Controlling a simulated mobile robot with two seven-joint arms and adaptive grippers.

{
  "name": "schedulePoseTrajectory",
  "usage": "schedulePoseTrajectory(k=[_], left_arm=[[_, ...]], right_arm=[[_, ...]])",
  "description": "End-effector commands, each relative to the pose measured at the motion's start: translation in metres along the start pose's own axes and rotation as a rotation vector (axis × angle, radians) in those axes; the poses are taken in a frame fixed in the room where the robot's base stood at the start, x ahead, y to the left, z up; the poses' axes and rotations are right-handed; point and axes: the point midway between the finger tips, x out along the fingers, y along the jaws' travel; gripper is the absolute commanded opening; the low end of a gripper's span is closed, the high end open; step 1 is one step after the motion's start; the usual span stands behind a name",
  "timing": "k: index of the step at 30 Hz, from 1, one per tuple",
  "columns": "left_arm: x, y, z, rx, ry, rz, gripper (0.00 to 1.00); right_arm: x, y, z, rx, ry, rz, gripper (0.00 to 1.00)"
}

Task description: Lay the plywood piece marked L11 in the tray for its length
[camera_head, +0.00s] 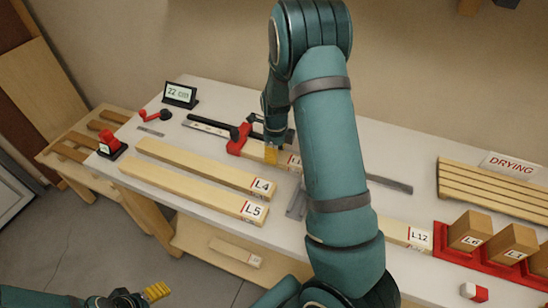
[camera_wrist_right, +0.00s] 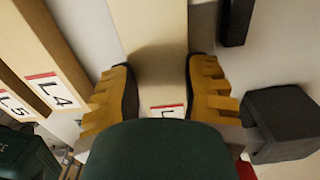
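A pale plywood piece, its label (camera_head: 294,162) partly hidden behind my right arm, lies at the red-and-black measuring clamp (camera_head: 238,138). My right gripper (camera_head: 271,153) is at this piece. I cannot read L11 anywhere. My left gripper (camera_head: 142,296) is low at the bottom left, away from the bench; its opening is unclear. No tray marked for a length can be made out.
Boards L4 (camera_head: 205,165) and L5 (camera_head: 190,188) lie front left. A display (camera_head: 180,94) reads 22 cm. Piece L12 (camera_head: 398,231), a red holder (camera_head: 446,247) with wooden blocks, and a slatted rack (camera_head: 480,185) by a DRYING sign (camera_head: 511,165) are at right. My arm hides the bench middle.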

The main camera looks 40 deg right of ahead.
Motion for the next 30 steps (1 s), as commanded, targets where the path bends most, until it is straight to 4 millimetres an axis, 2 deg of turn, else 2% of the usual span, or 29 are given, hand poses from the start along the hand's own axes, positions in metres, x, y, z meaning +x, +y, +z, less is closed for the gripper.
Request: schedulePoseTrajectory(k=[10, 18, 19, 22, 30], left_arm=[[-0.001, 0.0, 0.0, 0.0, 0.0, 0.0, 0.69], [-0.007, 0.003, -0.001, 0.0, 0.0, 0.0, 0.69], [-0.007, 0.003, -0.001, 0.0, 0.0, 0.0, 0.69], [-0.008, 0.003, -0.001, 0.0, 0.0, 0.0, 0.69], [-0.007, 0.003, -0.001, 0.0, 0.001, 0.0, 0.69]], right_arm=[[0.001, 0.003, -0.001, 0.0, 0.003, 0.003, 0.12], [0.0, 0.012, -0.001, -0.001, 0.005, 0.007, 0.11], [0.0, 0.013, -0.001, -0.001, 0.005, 0.007, 0.11], [0.001, 0.015, -0.001, 0.0, 0.005, 0.007, 0.0], [0.001, 0.014, -0.001, 0.0, 0.004, 0.004, 0.0]])
